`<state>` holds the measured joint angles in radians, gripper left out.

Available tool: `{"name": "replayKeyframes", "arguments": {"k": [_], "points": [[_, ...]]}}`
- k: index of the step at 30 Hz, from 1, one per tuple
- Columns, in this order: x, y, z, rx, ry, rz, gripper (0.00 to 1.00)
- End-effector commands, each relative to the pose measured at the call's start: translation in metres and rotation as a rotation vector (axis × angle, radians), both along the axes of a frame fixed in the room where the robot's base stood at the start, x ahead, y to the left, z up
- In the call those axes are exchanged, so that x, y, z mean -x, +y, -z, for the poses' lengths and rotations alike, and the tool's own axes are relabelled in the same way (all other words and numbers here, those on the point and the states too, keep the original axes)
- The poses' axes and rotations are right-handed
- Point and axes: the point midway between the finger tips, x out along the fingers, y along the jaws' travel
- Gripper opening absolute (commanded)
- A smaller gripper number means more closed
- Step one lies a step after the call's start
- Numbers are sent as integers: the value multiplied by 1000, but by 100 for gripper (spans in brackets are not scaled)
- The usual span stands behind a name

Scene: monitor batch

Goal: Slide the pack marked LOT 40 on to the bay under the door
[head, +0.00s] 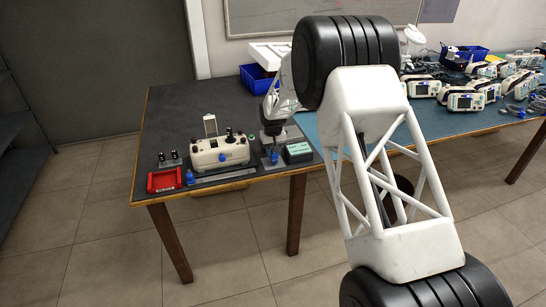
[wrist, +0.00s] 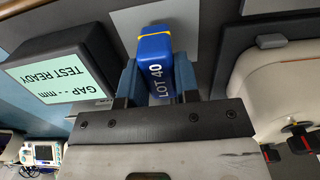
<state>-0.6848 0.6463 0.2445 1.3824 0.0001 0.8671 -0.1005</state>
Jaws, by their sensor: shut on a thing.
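A blue pack marked LOT 40 (wrist: 158,62) with a yellow band sits between the two fingers of my gripper (wrist: 156,88) in the wrist view. My gripper is shut on it. In the head view the blue pack (head: 274,156) shows small below my gripper (head: 272,146), low over or on a grey plate. Left of it stands a cream device (head: 218,154) with a small raised door (head: 210,125). The bay under the door cannot be made out. In the wrist view part of the cream device (wrist: 262,85) shows at the right.
A dark box (head: 298,152) stands close to the right of the pack; its screen (wrist: 62,75) reads "GAP -- mm TEST READY". Several monitors (head: 465,98) stand at the right.

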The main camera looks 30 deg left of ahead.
Motion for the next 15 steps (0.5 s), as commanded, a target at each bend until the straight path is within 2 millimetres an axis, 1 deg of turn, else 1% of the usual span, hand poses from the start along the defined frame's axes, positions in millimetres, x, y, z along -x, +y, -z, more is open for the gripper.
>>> {"name": "replayKeyframes", "arguments": {"k": [15], "points": [[0, 0, -18, 0, 0, 0, 5]]}}
